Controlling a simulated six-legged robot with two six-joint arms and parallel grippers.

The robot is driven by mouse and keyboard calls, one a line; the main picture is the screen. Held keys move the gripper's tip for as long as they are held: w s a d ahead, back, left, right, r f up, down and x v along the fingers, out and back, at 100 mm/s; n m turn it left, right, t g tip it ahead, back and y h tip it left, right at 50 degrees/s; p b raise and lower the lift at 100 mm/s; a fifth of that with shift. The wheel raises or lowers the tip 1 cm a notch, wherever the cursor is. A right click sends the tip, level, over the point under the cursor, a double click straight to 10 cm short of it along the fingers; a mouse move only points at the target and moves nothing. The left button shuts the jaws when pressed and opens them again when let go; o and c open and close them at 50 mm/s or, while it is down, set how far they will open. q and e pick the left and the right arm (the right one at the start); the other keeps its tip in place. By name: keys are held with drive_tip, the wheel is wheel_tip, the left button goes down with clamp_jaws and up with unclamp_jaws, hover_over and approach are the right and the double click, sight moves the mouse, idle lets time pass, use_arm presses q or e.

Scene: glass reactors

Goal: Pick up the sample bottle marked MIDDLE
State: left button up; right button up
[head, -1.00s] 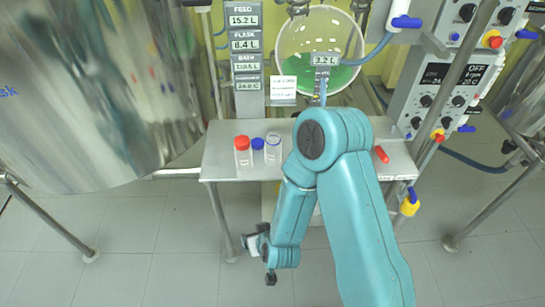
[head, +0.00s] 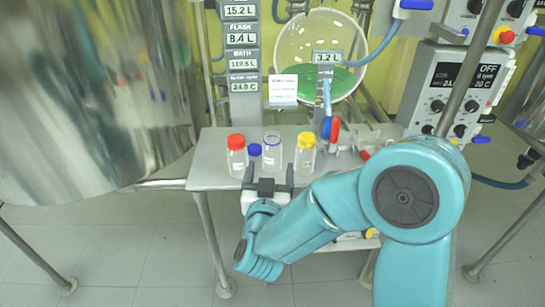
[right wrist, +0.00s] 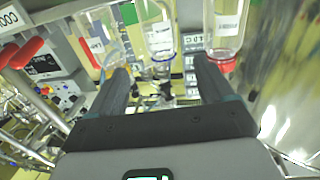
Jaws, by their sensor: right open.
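Several sample bottles stand on the steel shelf (head: 210,178): a red-capped bottle (head: 237,161), an open clear bottle with a blue rim (head: 272,152) and a yellow-capped bottle (head: 305,160). A loose blue cap (head: 254,150) is between the first two. Their labels are too small to read, so I cannot tell which says MIDDLE. My right gripper (head: 269,180) is open and empty, in front of the clear bottle. In the right wrist view the clear bottle (right wrist: 158,32) appears upside down beyond the gap between the fingers, with the red-capped bottle (right wrist: 228,28) to the right. My left gripper is not seen.
A large metal vessel (head: 90,90) fills the left. A round glass flask (head: 320,50) with green liquid stands behind the shelf, with a display column (head: 243,45) beside it. A control box (head: 455,85) is at right. A red-handled valve (head: 333,130) is near the yellow-capped bottle.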

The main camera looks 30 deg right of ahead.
sight(273, 143)
drive_tip(key=x, duration=1.1)
drive_tip(key=shift+w+f, duration=0.25)
drive_tip(key=c, duration=1.1)
drive_tip(key=shift+r, duration=0.1)
